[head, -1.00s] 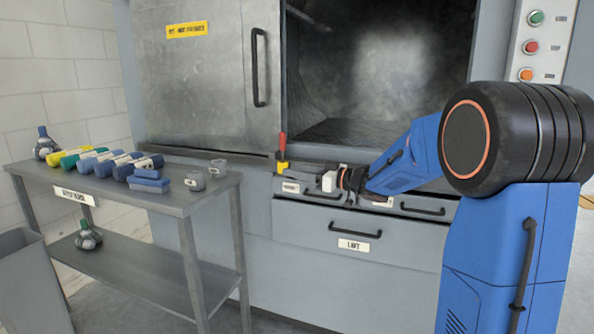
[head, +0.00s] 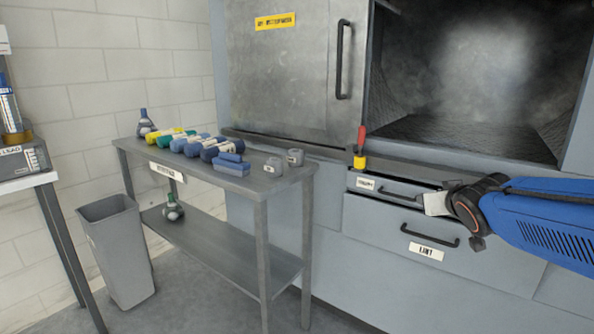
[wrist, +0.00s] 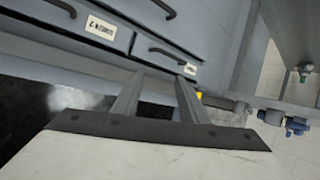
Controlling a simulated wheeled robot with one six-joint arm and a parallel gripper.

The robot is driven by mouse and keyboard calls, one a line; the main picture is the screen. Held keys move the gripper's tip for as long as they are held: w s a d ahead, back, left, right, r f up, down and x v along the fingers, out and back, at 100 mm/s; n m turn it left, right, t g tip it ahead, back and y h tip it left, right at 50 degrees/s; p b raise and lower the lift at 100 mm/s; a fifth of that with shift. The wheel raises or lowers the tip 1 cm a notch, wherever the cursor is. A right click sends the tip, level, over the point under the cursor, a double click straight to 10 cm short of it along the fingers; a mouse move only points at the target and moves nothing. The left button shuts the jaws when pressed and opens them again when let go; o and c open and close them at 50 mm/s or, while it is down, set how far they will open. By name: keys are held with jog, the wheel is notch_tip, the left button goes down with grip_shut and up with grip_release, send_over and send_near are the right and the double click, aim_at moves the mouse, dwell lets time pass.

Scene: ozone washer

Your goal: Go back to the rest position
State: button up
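My gripper (head: 428,204) reaches in from the right in the head view, in front of the small drawers (head: 362,192) below the washer's opening. In the wrist view its two fingers (wrist: 160,78) stand apart with nothing between them. The washer chamber (head: 470,80) is open and looks empty; its metal door panel (head: 295,70) stands to the left of the opening. A larger labelled drawer (head: 400,235) lies below the small drawers and appears shut. A small yellow and red object (head: 360,150) stands on the ledge left of the gripper.
Another table (head: 30,182) is at far left. Floor shows in front.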

jog(key=s+a+f+g, duration=0.2)
jog(key=s+f, duration=0.3)
jog(key=s, duration=0.4)
jog(key=s+a+f+g+y, duration=0.1)
jog(key=s+f, duration=0.4)
jog(key=s, duration=0.5)
jog(key=s+a+f+g, duration=0.3)
jog(key=s+f+g, duration=0.2)
jog(key=s, duration=0.5)
jog(key=shift+a+f+y, duration=0.15)
jog(key=shift+a+y, duration=0.05)
jog(key=shift+y, duration=0.2)
